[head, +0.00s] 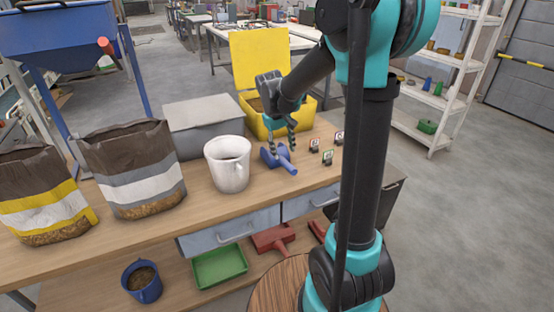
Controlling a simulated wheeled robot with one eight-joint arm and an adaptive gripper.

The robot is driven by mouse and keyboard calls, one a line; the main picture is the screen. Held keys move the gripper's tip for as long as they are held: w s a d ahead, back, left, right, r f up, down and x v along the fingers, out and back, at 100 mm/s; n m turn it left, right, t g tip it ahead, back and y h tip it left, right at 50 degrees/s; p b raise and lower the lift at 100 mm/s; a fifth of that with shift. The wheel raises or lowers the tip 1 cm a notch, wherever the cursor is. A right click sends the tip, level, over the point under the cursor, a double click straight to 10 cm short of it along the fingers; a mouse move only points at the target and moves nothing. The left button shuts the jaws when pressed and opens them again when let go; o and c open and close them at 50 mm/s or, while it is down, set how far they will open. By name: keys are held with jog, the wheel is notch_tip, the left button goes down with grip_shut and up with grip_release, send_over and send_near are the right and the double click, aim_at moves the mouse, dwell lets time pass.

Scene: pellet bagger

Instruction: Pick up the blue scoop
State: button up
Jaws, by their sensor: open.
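The blue scoop (271,159) lies on the wooden workbench (130,245), just right of a white bucket. Its handle (288,166) points toward the bench's front edge. My gripper (281,150) is over the scoop with its fingers pointing down and spread, one on each side of the scoop. The fingertips look close to the scoop, but I cannot tell whether they touch it. My gripper is open.
The white bucket (228,164) stands left of the scoop. A yellow box (300,113) with a raised lid and a grey box (201,124) stand behind. Small cards (328,158) stand to the right. Two bags (132,170) fill the bench's left.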

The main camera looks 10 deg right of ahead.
aim_at(285, 161)
jog(key=f, duration=0.3)
jog(key=shift+w+d, duration=0.1)
jog(key=shift+d, duration=0.15)
jog(key=shift+w+d+f, duration=0.1)
jog(key=shift+w+f, duration=0.05)
jog(key=shift+f, duration=0.7)
jog(key=shift+w+d+f, duration=0.15)
jog(key=shift+f, duration=0.7)
jog(key=shift+w+d+f, duration=0.1)
jog(key=shift+w+f, duration=0.05)
jog(key=shift+f, duration=0.7)
grip_shut()
